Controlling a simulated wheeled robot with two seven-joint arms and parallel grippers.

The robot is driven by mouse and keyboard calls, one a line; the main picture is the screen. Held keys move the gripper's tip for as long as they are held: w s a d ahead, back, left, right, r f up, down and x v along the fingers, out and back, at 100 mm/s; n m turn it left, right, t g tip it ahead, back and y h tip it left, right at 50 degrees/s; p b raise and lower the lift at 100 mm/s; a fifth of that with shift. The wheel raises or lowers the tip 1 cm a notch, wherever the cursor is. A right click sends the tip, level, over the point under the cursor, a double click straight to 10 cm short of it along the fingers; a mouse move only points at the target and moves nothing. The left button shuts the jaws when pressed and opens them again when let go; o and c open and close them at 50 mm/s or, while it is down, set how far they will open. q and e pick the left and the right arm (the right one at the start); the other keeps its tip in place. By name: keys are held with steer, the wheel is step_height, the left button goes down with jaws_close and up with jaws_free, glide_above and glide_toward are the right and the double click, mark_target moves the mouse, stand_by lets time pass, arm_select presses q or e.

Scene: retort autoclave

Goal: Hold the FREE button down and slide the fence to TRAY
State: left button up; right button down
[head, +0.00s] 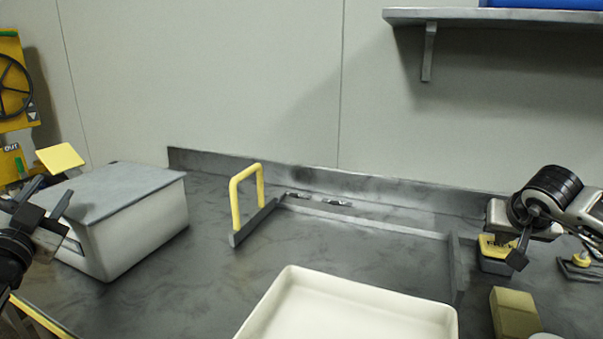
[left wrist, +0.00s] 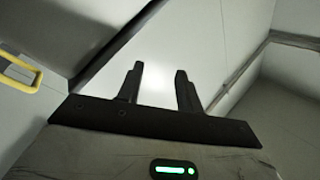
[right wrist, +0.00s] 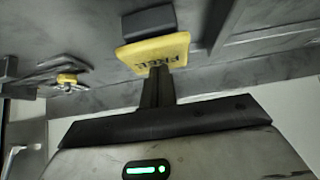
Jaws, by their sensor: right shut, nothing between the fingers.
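The fence (head: 240,233) is a low dark rail on the grey bench with an upright yellow handle (head: 233,195). The handle also shows at the upper left of the left wrist view (left wrist: 22,68). My left gripper (head: 45,202) is open and empty, well left of the handle, by the grey-lidded box. The FREE button (head: 488,243) is a yellow block on a dark base at the right; its lettering shows in the right wrist view (right wrist: 170,52). My right gripper (head: 521,255) is shut and empty, its tips at the FREE block. Whether the button is pressed down I cannot tell.
A white tray (head: 268,318) stands at the front middle. A light box with a grey lid (head: 150,225) stands at the left. A yellow block (head: 513,315) lies at the front right. A wall shelf (head: 455,17) hangs above. Bench around the fence is clear.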

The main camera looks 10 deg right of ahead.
arm_select(q)
steer(key=w+d+r+m+h, duration=0.1)
steer(key=w+d+r+h, duration=0.3)
steer(key=d+r, duration=0.4)
steer(key=m+g+h, duration=0.4)
steer(key=g+h, duration=0.1)
steer(key=h, duration=0.1)
glide_toward(257, 165)
steer(key=x, duration=0.5)
steer(key=shift+w+a+f, duration=0.1)
steer(key=shift+a, duration=0.1)
